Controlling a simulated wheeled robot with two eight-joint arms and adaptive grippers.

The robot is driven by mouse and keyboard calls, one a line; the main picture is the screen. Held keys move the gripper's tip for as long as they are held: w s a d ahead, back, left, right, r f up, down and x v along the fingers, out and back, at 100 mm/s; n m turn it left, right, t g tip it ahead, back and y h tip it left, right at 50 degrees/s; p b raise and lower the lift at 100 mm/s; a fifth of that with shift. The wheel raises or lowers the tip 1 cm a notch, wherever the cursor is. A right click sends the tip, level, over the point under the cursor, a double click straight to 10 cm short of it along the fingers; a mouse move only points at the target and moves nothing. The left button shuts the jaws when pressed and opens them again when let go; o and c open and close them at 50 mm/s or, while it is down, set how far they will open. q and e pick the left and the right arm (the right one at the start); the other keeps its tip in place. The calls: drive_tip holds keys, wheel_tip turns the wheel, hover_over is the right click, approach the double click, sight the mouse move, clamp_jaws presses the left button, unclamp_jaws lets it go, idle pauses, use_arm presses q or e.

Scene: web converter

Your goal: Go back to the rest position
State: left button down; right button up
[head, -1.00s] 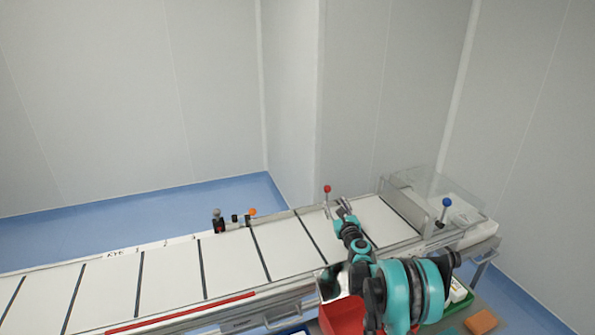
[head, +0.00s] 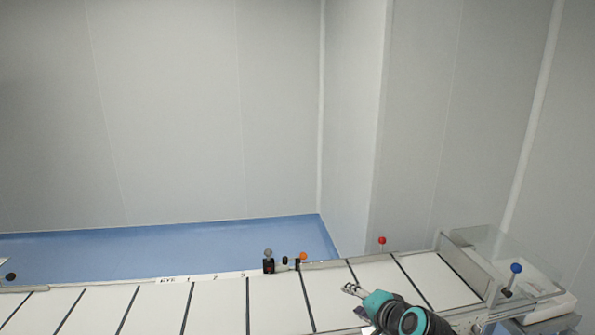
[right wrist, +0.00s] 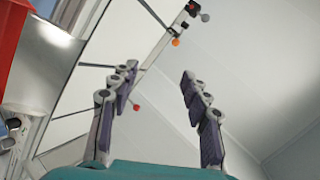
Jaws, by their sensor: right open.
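My right gripper (head: 353,289) is over the right part of the white belt in the head view, with its teal arm coming in from the bottom. In the right wrist view my right gripper (right wrist: 158,82) has its two fingers apart with nothing between them. The belt of the web converter (head: 275,304) runs across the bottom of the head view, with dark lines across it. My left gripper does not show in any view.
Along the belt's far edge stand a grey-knobbed lever (head: 268,254), an orange knob (head: 303,256) and a red-knobbed lever (head: 382,241). A blue-knobbed lever (head: 515,268) and a clear cover (head: 495,252) are at the right end. A red object (right wrist: 12,42) shows in the right wrist view.

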drive_tip(key=s+d+f+n+g+h, duration=0.2)
drive_tip(key=s+f+n, duration=0.2)
drive_tip(key=s, duration=0.7)
drive_tip(key=s+d+f+n+g+h, duration=0.1)
drive_tip(key=s+f+n, duration=0.4)
drive_tip(key=s, duration=0.6)
drive_tip(key=shift+s+d+f+n+g+h, duration=0.25)
drive_tip(key=shift+d+n+g+h, duration=0.15)
drive_tip(key=shift+n+g, duration=0.15)
